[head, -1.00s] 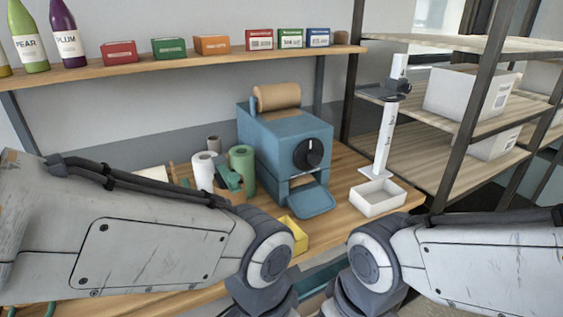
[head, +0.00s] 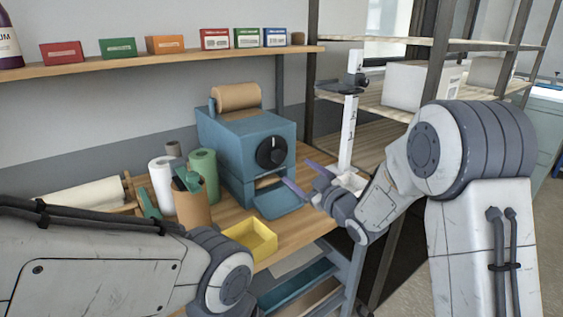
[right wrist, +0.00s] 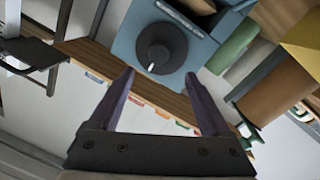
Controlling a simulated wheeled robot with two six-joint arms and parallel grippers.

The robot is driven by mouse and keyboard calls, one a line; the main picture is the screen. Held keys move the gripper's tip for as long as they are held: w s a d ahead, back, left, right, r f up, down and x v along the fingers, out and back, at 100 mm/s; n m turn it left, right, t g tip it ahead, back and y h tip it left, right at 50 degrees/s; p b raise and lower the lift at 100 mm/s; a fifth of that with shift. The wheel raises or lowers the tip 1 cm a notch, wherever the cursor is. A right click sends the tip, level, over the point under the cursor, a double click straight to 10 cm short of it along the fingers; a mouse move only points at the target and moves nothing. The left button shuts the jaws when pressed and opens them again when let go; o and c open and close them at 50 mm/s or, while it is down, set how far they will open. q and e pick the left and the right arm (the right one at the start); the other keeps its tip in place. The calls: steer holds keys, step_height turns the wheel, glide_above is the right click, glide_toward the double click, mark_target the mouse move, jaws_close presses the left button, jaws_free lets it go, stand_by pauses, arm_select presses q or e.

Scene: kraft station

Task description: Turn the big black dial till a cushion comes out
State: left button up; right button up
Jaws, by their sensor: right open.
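The big black dial (head: 271,152) sits on the front of a blue machine (head: 232,140) with a brown paper roll (head: 236,97) on top. The dial also shows in the right wrist view (right wrist: 161,46), with a white pointer mark. My right gripper (head: 302,180) is open and empty, in front of the machine, to the right of and below the dial. In the right wrist view its fingers (right wrist: 163,90) point toward the dial, apart from it. My left arm shows at lower left; its gripper is out of view.
A yellow tray (head: 250,238) stands in front of the machine. Green (head: 205,175) and white (head: 162,183) rolls and a brown holder (head: 192,207) stand left of the machine.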

mark_target(280, 158)
steer(key=p+x, duration=0.2)
steer(key=x, duration=0.6)
steer(key=shift+w+a+r, duration=0.1)
steer(key=shift+w+a, duration=0.05)
steer(key=shift+w, duration=0.1)
steer(key=shift+w+a, duration=0.35)
steer(key=shift+w, duration=0.2)
jaws_close()
